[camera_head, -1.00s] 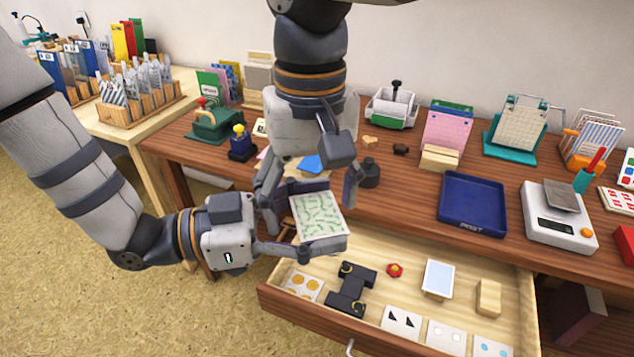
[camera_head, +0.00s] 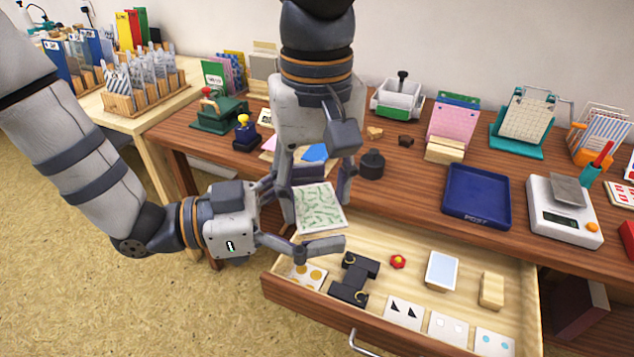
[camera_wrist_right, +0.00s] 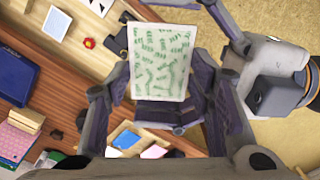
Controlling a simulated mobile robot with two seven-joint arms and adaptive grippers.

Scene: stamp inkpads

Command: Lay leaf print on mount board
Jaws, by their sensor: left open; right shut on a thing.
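The leaf print (camera_head: 318,208), a pale sheet with green leaf marks, is held above the drawer's back left part. My right gripper (camera_head: 316,192), coming down from the top, is shut on it; the print also shows between its fingers in the right wrist view (camera_wrist_right: 160,62). My left gripper (camera_head: 312,238) is open close to the print's front edge, with a finger just below it. A pale board (camera_head: 268,154) with blue and pink pieces lies behind my right gripper, mostly hidden. I cannot tell whether it is the mount board.
A blue tray (camera_head: 476,195) and a scale (camera_head: 563,213) stand on the tabletop at right.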

